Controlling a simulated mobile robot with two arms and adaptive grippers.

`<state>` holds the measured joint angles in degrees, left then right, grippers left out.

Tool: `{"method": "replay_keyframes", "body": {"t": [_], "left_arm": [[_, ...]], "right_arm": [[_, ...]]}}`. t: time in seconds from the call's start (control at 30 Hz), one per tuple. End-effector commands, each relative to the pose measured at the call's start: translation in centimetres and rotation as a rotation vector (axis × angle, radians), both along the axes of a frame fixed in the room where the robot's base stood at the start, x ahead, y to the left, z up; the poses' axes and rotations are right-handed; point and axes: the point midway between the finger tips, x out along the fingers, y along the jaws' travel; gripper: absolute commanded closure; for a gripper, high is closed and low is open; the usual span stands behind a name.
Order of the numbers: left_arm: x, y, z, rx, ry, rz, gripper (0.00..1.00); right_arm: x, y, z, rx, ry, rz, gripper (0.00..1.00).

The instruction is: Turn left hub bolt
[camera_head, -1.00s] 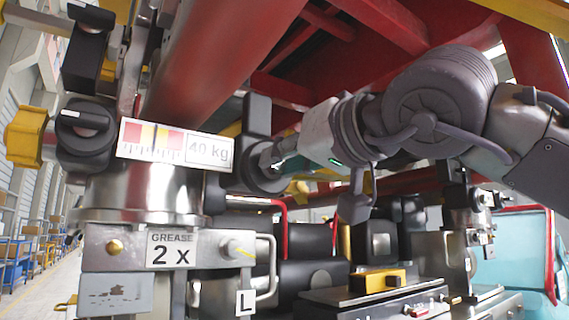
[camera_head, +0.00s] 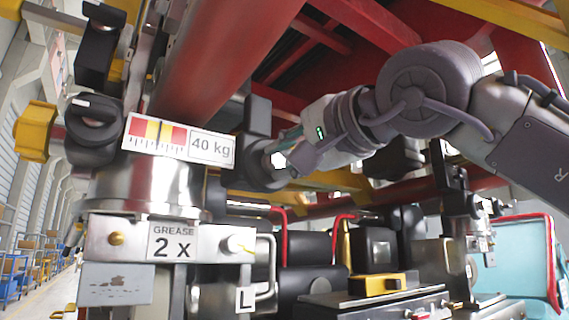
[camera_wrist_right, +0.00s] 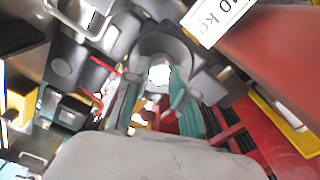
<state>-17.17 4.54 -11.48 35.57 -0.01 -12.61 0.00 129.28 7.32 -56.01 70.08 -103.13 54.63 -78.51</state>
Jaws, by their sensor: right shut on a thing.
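The left hub bolt (camera_head: 279,160) is a bright metal head on the dark round hub (camera_head: 258,172), right of the 40 kg sign. In the right wrist view the bolt (camera_wrist_right: 158,75) shows as a shiny head in the hub's grey ring. My right gripper (camera_head: 285,158) comes in from the right and is shut on the bolt. In the wrist view its teal fingers (camera_wrist_right: 153,88) lie on either side of the bolt head. The finger contact is partly hidden in the head view. My left gripper is not in view.
A 40 kg scale sign (camera_head: 180,139) and a black knob (camera_head: 93,122) are left of the hub. A GREASE 2 x label (camera_head: 173,242) sits below. A thick red beam (camera_head: 220,60) runs overhead. Red hoses (camera_head: 279,228) and a yellow block (camera_head: 377,284) lie lower right.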

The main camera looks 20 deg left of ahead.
Motion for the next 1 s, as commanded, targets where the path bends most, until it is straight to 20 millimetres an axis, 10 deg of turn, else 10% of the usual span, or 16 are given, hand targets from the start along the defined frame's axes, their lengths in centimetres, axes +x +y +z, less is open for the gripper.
{"method": "replay_keyframes", "body": {"t": [1.0], "left_arm": [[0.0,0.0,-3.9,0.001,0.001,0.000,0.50]], "right_arm": [[0.0,-0.1,-0.4,0.594,0.760,-0.002,1.00]]}}
